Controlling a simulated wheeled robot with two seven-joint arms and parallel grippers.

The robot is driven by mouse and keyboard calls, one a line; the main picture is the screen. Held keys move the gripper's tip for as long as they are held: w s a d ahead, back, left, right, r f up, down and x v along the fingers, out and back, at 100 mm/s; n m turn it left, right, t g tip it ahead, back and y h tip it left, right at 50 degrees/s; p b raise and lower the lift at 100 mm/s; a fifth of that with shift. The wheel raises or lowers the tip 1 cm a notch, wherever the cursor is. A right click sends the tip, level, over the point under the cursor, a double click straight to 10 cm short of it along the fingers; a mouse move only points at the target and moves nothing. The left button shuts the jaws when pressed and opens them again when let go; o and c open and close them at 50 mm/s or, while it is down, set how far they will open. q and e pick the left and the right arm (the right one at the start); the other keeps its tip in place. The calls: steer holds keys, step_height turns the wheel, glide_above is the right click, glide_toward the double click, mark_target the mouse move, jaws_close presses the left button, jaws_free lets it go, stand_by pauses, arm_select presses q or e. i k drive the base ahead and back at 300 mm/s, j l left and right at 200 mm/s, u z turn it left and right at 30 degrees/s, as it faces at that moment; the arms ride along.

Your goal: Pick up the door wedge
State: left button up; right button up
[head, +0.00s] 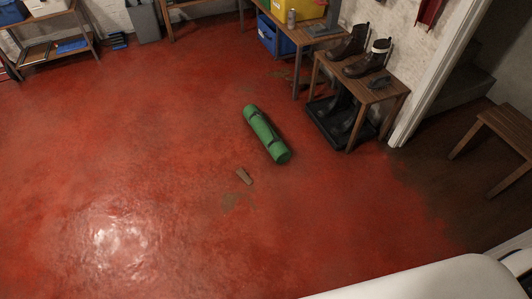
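The door wedge (244,176) looks like a small brown, tapered piece lying flat on the open red floor, near the middle of the head view. It lies just to the lower left of a rolled green mat, with a small gap between them. Neither of my grippers is in the head view. Nothing covers the wedge.
The rolled green mat (266,134) lies on the floor. A wooden bench (375,92) with boots stands at upper right, beside a doorway. Shelves and a table (298,36) line the back wall. A wooden stool (509,130) stands at right. The floor left is clear.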

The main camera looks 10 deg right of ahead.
mark_target(241, 172)
steer(key=i+l+z, duration=0.2)
steer(key=i+z, duration=0.6)
steer(key=i, duration=0.25)
steer(key=i+l+u, duration=0.75)
steer(key=k+l, duration=0.05)
